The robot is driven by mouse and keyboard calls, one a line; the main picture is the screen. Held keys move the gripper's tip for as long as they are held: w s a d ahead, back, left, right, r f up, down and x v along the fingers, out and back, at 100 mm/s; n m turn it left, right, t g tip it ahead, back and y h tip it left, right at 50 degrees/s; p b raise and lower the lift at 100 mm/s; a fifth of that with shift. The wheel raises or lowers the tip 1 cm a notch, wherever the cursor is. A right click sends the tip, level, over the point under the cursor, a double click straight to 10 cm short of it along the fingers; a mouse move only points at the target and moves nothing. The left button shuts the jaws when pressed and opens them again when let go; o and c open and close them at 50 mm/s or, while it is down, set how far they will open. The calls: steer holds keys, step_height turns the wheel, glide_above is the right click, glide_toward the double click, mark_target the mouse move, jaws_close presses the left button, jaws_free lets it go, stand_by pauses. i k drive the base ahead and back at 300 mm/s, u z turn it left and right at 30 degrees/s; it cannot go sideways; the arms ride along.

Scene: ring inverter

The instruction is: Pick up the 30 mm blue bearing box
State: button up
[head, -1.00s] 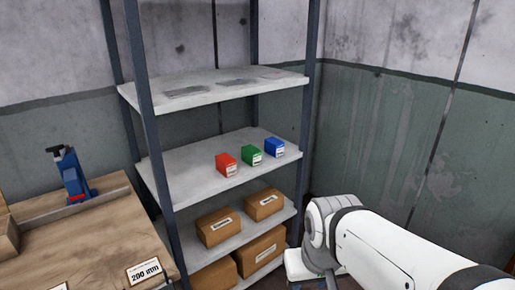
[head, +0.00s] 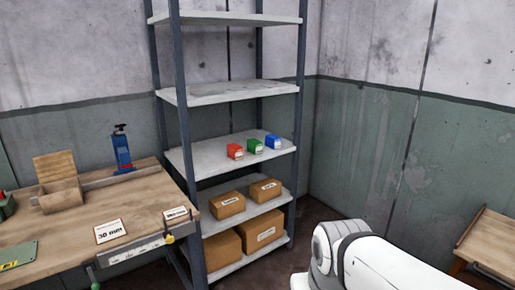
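The blue bearing box (head: 273,142) stands on a middle shelf (head: 205,158) of the metal rack, at the right end of a row of three small boxes. The green box (head: 255,146) is just left of it, and the red box (head: 235,152) is left of the green one. The size print on the boxes is too small to read. My white arm shows at the lower right, below and right of the shelf, well apart from the boxes. My gripper is outside the view.
Cardboard boxes (head: 227,205) stand on the lower shelves. A wooden workbench (head: 70,228) at left holds a blue tool (head: 122,150), a wooden box (head: 60,195) and a "30 mm" sign (head: 110,231). Another wooden table (head: 492,243) is at right. Dark floor lies between rack and table.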

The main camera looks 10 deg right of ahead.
mark_target(273, 141)
steer(key=z, duration=0.55)
steer(key=i, duration=1.15)
steer(key=z, duration=0.25)
steer(key=i, duration=1.45)
steer(key=u, duration=1.1)
steer(key=i, duration=0.9)
steer(key=u, duration=0.6)
